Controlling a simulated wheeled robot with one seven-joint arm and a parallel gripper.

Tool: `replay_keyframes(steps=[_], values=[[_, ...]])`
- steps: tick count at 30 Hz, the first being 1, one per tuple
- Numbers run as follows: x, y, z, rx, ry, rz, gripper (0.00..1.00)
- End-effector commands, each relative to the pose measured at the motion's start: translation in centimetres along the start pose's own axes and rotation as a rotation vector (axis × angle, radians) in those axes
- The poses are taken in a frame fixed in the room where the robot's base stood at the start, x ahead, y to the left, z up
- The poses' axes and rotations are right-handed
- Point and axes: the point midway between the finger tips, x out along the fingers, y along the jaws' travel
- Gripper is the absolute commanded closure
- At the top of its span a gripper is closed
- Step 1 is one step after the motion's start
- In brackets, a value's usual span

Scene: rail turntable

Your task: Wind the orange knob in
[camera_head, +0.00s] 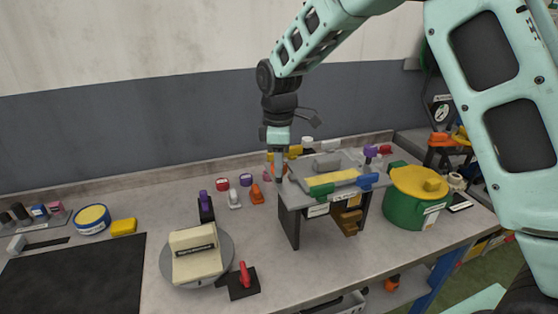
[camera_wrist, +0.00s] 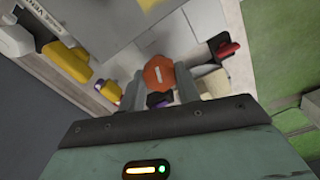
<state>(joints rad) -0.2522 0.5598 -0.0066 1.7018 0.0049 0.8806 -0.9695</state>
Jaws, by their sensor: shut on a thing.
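The orange knob (camera_wrist: 158,73) shows in the wrist view as a faceted orange disc with a pale mark across its face. It sits between the two grey fingers of my gripper (camera_wrist: 161,86), which are shut on it. In the head view my gripper (camera_head: 279,172) points down at the left end of the raised grey stand (camera_head: 288,222). The knob cannot be made out clearly there, and the fingertips are small. How far in the knob sits cannot be told.
A round turntable (camera_head: 226,262) with a beige block stands front left, beside a red-handled lever (camera_head: 245,275). A green pot (camera_head: 403,213) with a yellow lid stands right of the stand. Small coloured items line the bench behind. A black mat (camera_head: 75,275) lies at left.

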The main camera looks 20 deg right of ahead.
Motion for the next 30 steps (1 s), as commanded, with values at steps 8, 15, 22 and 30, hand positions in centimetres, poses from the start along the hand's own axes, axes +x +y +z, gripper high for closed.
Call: replay_keyframes(steps=[8,15,22,30], values=[[-0.10,0.03,-0.01,0.264,0.000,0.001,0.90],[-0.11,0.03,-0.02,0.492,0.001,0.001,0.90],[-0.13,0.05,0.00,0.710,0.000,0.002,0.90],[-0.16,0.03,-0.02,0.967,0.001,0.001,0.90]])
